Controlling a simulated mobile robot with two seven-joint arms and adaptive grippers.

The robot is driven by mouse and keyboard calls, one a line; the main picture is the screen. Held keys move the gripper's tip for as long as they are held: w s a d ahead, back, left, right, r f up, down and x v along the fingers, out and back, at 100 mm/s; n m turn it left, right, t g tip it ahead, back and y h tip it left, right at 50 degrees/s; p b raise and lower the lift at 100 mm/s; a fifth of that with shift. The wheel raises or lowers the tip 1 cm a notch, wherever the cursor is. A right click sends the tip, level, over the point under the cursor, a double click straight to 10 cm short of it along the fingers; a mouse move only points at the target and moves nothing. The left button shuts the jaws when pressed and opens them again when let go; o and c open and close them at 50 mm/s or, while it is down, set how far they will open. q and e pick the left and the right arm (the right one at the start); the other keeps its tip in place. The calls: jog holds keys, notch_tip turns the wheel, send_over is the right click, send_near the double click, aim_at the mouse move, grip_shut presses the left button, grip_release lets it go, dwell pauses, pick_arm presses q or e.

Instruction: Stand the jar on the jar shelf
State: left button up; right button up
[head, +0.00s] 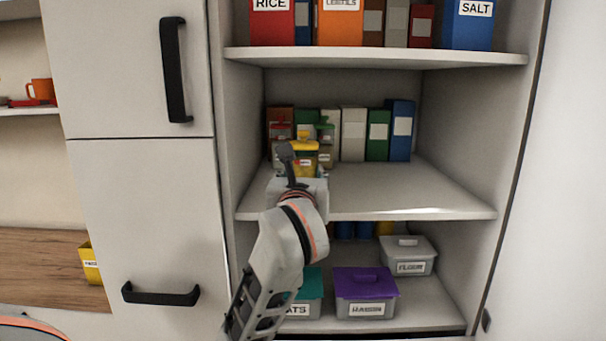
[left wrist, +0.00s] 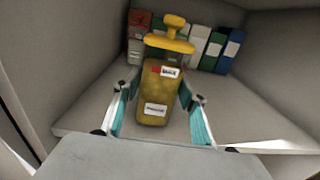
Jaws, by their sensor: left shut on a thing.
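The jar (head: 304,158) is yellowish with a yellow knobbed lid and small labels. It also shows upright in the left wrist view (left wrist: 158,98). My left gripper (left wrist: 160,112) is shut on the jar, one teal-padded finger on each side. In the head view my left gripper (head: 297,185) hides the jar's lower part. The jar is at the left of the middle shelf (head: 410,192), over its board. I cannot tell whether its base touches the board. Jars with red (head: 281,131) and green lids (head: 325,131) stand behind it. My right gripper is not in view.
Several boxes or books (head: 377,135) line the back of the middle shelf. Its right and front parts are bare. The upper shelf (head: 380,57) holds labelled boxes. Below are a purple-lidded bin (head: 365,285) and a grey bin (head: 407,256). A cupboard wall (head: 243,130) stands close at the left.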

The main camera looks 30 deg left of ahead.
pick_arm(q)
jog(key=shift+f, duration=0.1)
jog(key=o, duration=1.4)
jog(key=shift+s+d, duration=0.1)
jog(key=v, duration=0.7)
jog(key=shift+s, duration=0.2)
